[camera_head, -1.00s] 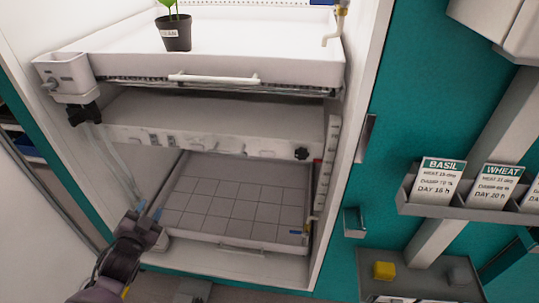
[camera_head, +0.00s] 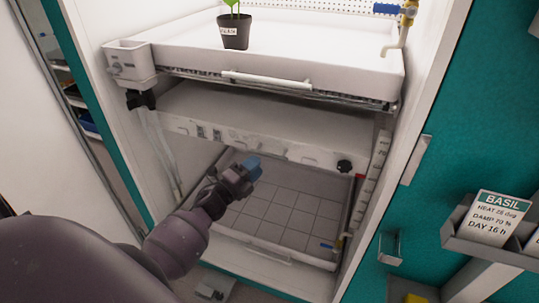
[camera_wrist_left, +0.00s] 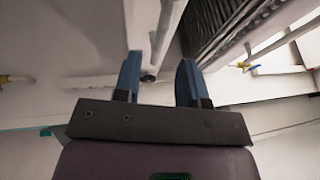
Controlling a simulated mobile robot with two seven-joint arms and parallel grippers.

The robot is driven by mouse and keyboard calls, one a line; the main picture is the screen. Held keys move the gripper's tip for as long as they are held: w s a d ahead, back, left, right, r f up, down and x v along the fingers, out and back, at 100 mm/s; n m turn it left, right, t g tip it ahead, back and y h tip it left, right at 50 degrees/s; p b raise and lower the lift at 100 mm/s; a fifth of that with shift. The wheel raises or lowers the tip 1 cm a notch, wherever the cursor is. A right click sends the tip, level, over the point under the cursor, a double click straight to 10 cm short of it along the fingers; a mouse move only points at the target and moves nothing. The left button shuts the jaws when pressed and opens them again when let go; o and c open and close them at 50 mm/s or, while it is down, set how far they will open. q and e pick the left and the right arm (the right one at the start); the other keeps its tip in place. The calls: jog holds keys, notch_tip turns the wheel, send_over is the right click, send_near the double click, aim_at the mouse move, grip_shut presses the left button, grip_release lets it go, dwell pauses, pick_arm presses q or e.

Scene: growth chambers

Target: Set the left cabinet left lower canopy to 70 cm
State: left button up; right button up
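The lower canopy (camera_head: 260,110) is a grey-white panel across the middle of the cabinet, under the upper tray. A black knob (camera_head: 344,166) sits at the right end of its front edge. A red marker (camera_head: 359,177) shows by the upright scale (camera_head: 369,195) on the right post; its numbers are too small to read. My left gripper (camera_head: 253,167) is in front of the cabinet, below the canopy edge and left of the knob. In the left wrist view its blue fingers (camera_wrist_left: 158,80) are apart, with nothing visibly held. My right gripper is not in view.
The white upper tray (camera_head: 260,55) carries a potted seedling (camera_head: 234,30) and has a front handle (camera_head: 267,80). A gridded lower tray (camera_head: 285,210) lies under the canopy. A card holder (camera_head: 480,238) with a BASIL card (camera_head: 491,218) is on the teal wall at right.

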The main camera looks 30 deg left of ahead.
aim_at(269, 155)
pick_arm(q)
jog(key=shift+x, duration=3.15)
grip_shut()
